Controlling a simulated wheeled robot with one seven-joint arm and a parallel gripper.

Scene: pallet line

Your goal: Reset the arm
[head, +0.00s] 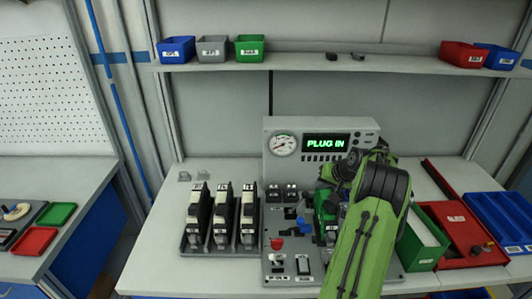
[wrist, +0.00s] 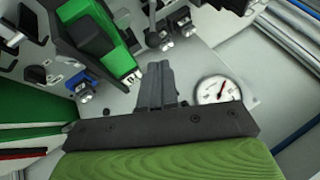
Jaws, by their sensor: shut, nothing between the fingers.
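My gripper (wrist: 157,84) is in the wrist view, its two dark fingers together with nothing between them. It points at the grey test panel (wrist: 125,105), with the gauge (wrist: 216,90) to its right. A green module (wrist: 105,38) and a blue connector (wrist: 85,90) are to its left; no contact shows. In the head view my green arm reaches from the bottom right over the panel, and the fingers cannot be made out. The panel's display (head: 326,143) reads "PLUG IN". A green module (head: 326,215) on the panel is partly hidden by my arm.
Several dark-and-white modules stand in a rack (head: 185,247) left of the panel. A green bin (head: 424,250), a red tray (head: 470,240) and a blue tray (head: 500,222) are on the right. A shelf (head: 310,62) with small bins runs above. The bench's left front (head: 150,260) is clear.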

